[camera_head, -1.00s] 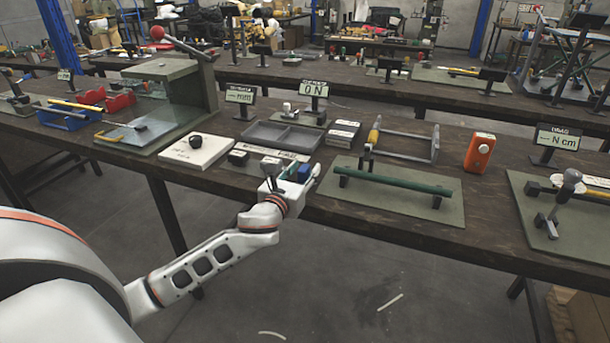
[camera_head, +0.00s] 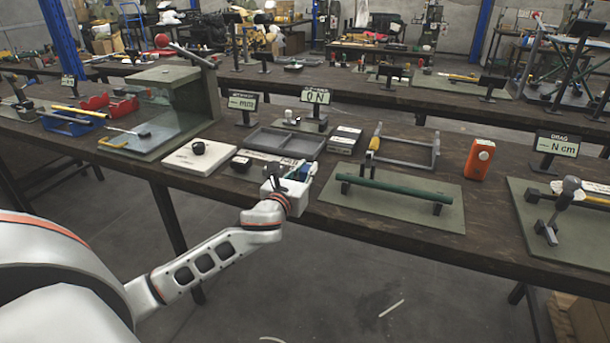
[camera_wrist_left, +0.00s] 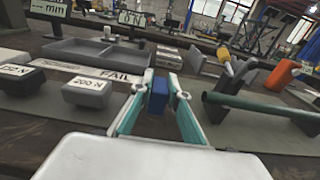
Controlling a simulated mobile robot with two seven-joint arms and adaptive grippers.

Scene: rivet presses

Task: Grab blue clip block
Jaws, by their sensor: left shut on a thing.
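The blue clip block (camera_wrist_left: 158,95) shows in the left wrist view as a small dark-blue block between the two fingers. My left gripper (camera_wrist_left: 160,92) is shut on it, with a finger on either side. In the head view my left gripper (camera_head: 296,174) is over the front edge of the bench, in front of the grey tray, and mostly hides the block. Whether the block touches the bench cannot be told. My right gripper is not in view.
A grey tray (camera_head: 318,154), a white plate with a black knob (camera_head: 184,162) and weight blocks (camera_wrist_left: 86,91) stand close by. A green rod (camera_head: 392,188) on a mat lies to the right, with an orange device (camera_head: 479,160) beyond it.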

